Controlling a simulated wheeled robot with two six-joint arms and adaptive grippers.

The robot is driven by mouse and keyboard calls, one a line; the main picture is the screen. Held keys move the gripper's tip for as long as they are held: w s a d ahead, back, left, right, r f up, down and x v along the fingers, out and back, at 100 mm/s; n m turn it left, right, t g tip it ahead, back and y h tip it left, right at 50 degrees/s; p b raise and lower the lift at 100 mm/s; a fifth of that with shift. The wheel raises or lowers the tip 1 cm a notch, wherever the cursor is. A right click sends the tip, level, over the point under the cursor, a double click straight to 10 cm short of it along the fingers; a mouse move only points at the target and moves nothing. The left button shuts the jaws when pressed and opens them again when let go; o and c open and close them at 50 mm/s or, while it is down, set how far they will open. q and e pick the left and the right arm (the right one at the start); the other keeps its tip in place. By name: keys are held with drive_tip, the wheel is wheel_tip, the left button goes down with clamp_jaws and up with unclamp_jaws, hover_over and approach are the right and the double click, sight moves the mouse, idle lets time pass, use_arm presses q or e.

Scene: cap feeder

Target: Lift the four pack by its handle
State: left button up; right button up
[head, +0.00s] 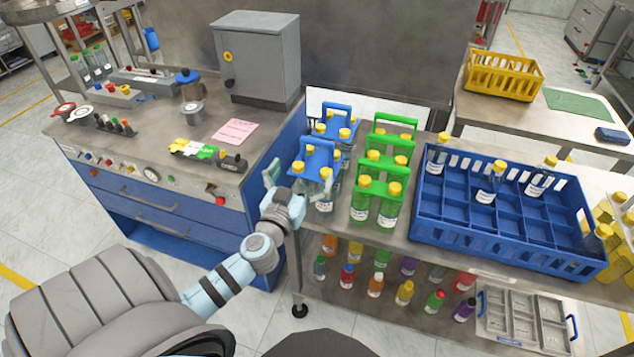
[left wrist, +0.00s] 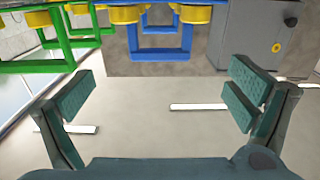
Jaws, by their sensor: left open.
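The handle does not appear to be between the fingers. A green handle (left wrist: 62,60) is at upper left. My right gripper is not in view.
The green-handled packs (head: 382,168) stand close on the right of the blue ones. Farther right is a blue divided crate (head: 470,236) with a few bottles. A bench with a grey cabinet (head: 258,60) is on the left.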

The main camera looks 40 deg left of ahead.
sight(317, 145)
use_arm(q)
drive_tip(key=p+x, duration=0.1)
drive_tip(key=x, duration=0.9)
drive_tip(key=shift+f, duration=0.1)
drive_tip(key=shift+w+a+f, duration=0.15)
drive_tip(key=shift+w+a, duration=0.05)
drive_tip(key=shift+w, duration=0.1)
drive_tip(key=c, duration=1.9)
drive_tip(key=shift+c, duration=0.7)
drive_tip(key=shift+r, duration=0.25)
